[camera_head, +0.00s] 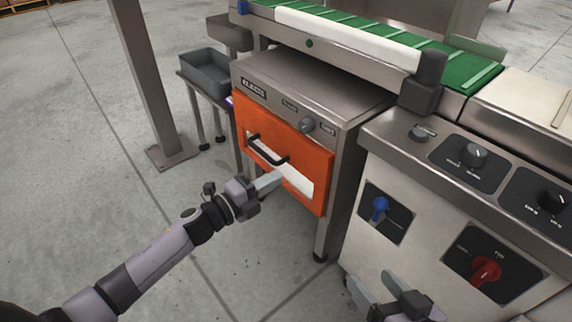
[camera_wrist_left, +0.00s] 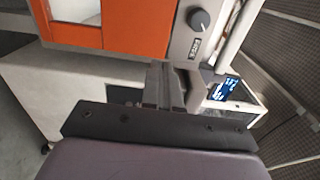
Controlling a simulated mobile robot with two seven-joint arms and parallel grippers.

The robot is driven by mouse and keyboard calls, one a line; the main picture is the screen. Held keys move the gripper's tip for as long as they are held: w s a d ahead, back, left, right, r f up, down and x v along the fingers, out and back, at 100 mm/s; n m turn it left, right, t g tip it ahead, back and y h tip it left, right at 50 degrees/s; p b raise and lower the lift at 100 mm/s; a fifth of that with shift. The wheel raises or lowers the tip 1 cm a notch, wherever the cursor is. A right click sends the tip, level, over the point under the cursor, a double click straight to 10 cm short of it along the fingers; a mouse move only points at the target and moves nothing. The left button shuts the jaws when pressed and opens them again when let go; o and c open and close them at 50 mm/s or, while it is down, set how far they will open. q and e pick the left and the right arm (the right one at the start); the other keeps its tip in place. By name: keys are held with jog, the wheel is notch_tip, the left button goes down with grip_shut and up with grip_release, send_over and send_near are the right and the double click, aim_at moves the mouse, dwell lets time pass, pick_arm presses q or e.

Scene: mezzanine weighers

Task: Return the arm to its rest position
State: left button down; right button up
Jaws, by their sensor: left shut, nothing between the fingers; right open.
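My left arm reaches in from the lower left in the head view. Its left gripper (camera_head: 268,182) is shut and empty, in front of the orange door (camera_head: 316,160) of a steel cabinet, below and beside the black handle (camera_head: 268,150). I cannot tell whether it touches the door. In the left wrist view the shut fingers (camera_wrist_left: 167,88) point toward the cabinet's lower edge, with the orange door (camera_wrist_left: 135,38) above. My right gripper (camera_head: 385,292) shows at the bottom edge of the head view, open, in front of the control panel.
A steel control cabinet with a blue knob (camera_head: 380,207) and a red knob (camera_head: 486,271) stands right. A green conveyor belt (camera_head: 468,68) runs above.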

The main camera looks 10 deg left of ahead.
pick_arm(q)
jog(key=shift+v, duration=1.4)
pick_arm(e)
jog(key=shift+s+d, duration=0.1)
jog(key=shift+d, duration=0.15)
pick_arm(q)
jog(key=s+d+r+n+g+y, duration=0.15)
jog(key=s+n+y, duration=0.45)
jog(key=s+n, duration=1.6)
jog(key=s+a+r+n+g+y+p, duration=0.1)
jog(key=a+r+p, duration=0.3)
jog(key=p, duration=1.1)
jog(key=s+a+r+y+p, duration=0.1)
jog(key=a+r+p, duration=0.3)
jog(key=r+p, duration=0.6)
jog(key=y+p, duration=0.1)
jog(key=p, duration=0.3)
jog(key=shift+a+r+n+g+y+p, duration=0.25)
jog(key=shift+a+n+g+y+p, duration=0.05)
jog(key=shift+n+g+p, duration=0.1)
pick_arm(e)
jog(key=s+d+r+h, duration=0.2)
jog(key=d+r, duration=0.2)
jog(key=r, duration=0.3)
jog(key=s+d+r+g+h, duration=0.1)
jog(key=s+d+r+h, duration=0.1)
jog(key=d+r, duration=0.3)
notch_tip(320, 180, up, 3)
jog(key=shift+s+r, duration=0.1)
jog(key=shift+s, duration=0.15)
